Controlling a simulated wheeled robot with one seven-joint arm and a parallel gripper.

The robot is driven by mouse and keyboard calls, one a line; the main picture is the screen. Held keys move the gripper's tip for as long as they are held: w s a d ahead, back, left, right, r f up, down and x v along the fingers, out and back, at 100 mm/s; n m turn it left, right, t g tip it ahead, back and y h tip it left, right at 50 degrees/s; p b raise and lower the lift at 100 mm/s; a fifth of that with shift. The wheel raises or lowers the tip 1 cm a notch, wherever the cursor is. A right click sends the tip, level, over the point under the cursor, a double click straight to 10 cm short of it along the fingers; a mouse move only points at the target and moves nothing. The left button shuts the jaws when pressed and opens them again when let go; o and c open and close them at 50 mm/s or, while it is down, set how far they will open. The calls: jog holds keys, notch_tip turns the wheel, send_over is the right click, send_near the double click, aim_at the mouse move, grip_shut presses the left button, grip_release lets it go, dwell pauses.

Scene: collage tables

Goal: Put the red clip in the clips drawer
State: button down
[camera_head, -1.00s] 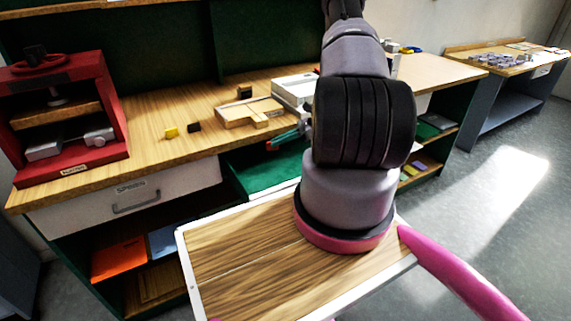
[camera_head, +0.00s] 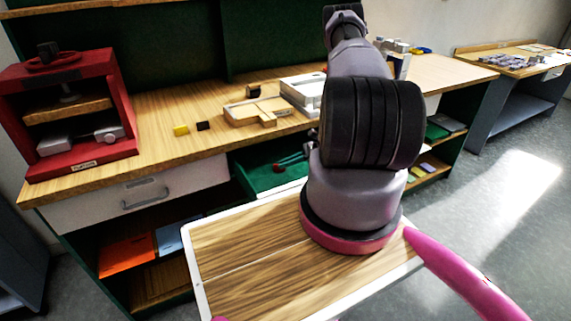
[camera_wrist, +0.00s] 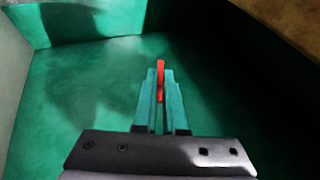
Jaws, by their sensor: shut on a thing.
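The red clip (camera_wrist: 161,68) is a small, narrow red piece pinched between the teal fingers of my gripper (camera_wrist: 160,88) in the wrist view. The open drawer has a green interior (camera_wrist: 75,95) that fills most of that view below and around the fingers. In the head view, the open drawer (camera_head: 262,178) juts from under the workbench, and my gripper (camera_head: 290,162) with a red tip is at it, partly hidden by my arm. I cannot tell whether the clip touches the drawer floor. The drawer's label is not visible.
A closed white drawer (camera_head: 135,195) with a handle is at the left. The bench top (camera_head: 160,110) holds a red press (camera_head: 75,115), a yellow block (camera_head: 181,130), a dark block (camera_head: 203,126) and a wooden tray (camera_head: 250,113). Open shelves lie below.

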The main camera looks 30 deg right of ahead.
jog(key=shift+f, duration=0.1)
jog(key=c, duration=1)
grip_release()
jog(key=v, duration=1.2)
jog(key=shift+r, duration=0.2)
